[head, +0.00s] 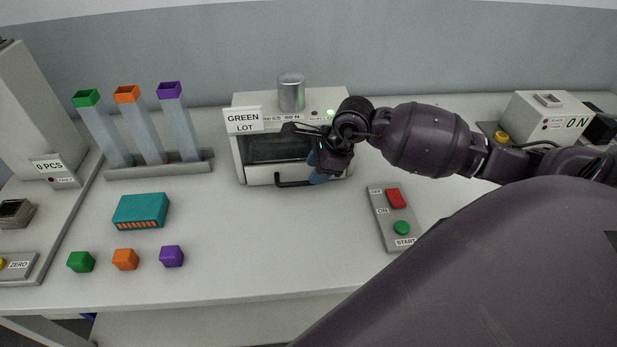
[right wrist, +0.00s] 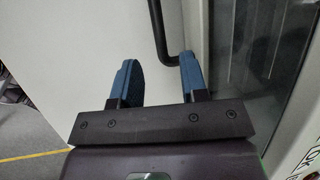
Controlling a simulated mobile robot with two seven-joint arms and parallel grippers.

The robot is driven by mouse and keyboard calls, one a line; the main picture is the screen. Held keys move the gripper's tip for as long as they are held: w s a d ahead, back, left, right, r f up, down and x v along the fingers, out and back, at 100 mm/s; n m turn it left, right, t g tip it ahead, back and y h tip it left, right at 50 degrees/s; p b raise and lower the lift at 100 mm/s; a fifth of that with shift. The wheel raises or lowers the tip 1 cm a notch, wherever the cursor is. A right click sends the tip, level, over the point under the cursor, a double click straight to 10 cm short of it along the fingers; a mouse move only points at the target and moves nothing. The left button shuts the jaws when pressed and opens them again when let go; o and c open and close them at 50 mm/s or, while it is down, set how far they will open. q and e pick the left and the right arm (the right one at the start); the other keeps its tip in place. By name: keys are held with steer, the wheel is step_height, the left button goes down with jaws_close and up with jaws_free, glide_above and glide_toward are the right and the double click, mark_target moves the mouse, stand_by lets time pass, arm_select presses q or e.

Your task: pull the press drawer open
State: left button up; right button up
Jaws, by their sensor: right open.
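The press (head: 240,152) is a white box with a dark front window and a "GREEN LOT" sign, at the back middle of the table. Its drawer has a black bar handle (head: 290,183) low on the front; the drawer looks shut. My right gripper (head: 316,171) is open at the right end of the handle, blue fingers pointing down. In the right wrist view, the handle (right wrist: 157,30) runs down from the top edge and bends near the right finger of the open gripper (right wrist: 158,63). I cannot tell whether the bar lies between the fingers. My left gripper is out of view.
A control panel (head: 379,212) with red and green buttons lies right of the press. A teal connector block (head: 141,210) and green, orange and purple cubes (head: 125,259) lie at left, before a rack of tubes (head: 157,165). The table before the drawer is clear.

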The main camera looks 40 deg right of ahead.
mark_target(306, 182)
steer(key=shift+x, duration=2.2)
jaws_close()
